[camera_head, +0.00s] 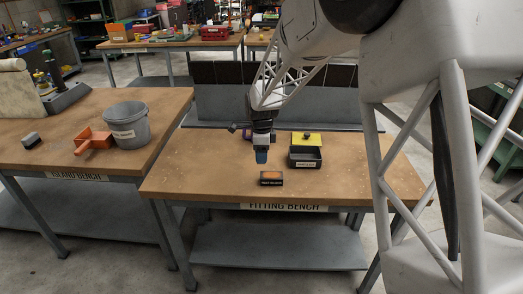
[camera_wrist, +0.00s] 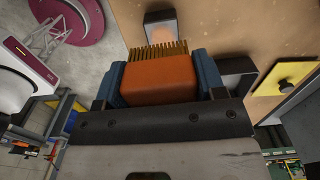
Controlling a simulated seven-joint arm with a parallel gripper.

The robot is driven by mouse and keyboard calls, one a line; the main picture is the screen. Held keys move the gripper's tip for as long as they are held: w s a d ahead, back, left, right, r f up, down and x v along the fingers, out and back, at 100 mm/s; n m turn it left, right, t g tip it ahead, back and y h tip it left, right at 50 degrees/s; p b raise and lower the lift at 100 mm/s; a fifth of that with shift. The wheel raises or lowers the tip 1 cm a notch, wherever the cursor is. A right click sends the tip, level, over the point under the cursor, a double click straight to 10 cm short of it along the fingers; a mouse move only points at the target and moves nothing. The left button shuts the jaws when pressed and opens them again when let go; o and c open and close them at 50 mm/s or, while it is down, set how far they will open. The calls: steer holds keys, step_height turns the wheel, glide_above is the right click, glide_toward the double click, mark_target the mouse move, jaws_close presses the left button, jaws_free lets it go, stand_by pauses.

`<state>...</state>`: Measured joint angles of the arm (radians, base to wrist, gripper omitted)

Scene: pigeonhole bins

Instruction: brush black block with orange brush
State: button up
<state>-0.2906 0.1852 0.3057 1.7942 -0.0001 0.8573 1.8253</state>
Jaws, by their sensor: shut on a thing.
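The black block (camera_head: 271,178) lies near the front edge of the fitting bench. My gripper (camera_head: 261,156) points down above the bench, behind the block in the head view. In the wrist view its blue fingers are shut on the orange brush (camera_wrist: 160,83), its bristles facing the block. A gap seems to lie between bristles and block. The brush is hidden in the head view.
The island bench at left holds a grey bucket (camera_head: 127,125), an orange dustpan (camera_head: 93,141) and a dark block (camera_head: 31,140).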

mark_target(276, 175)
steer(key=shift+f, duration=3.1)
steer(key=shift+d+f, duration=0.45)
steer(key=shift+d, duration=0.2)
steer(key=shift+c, duration=0.3)
steer(key=shift+w+d, duration=0.15)
steer(key=shift+d, duration=2.95)
steer(key=shift+a+r, duration=0.1)
steer(key=shift+a, duration=3.75)
steer(key=shift+d+r, duration=0.1)
steer(key=shift+r, duration=3.85)
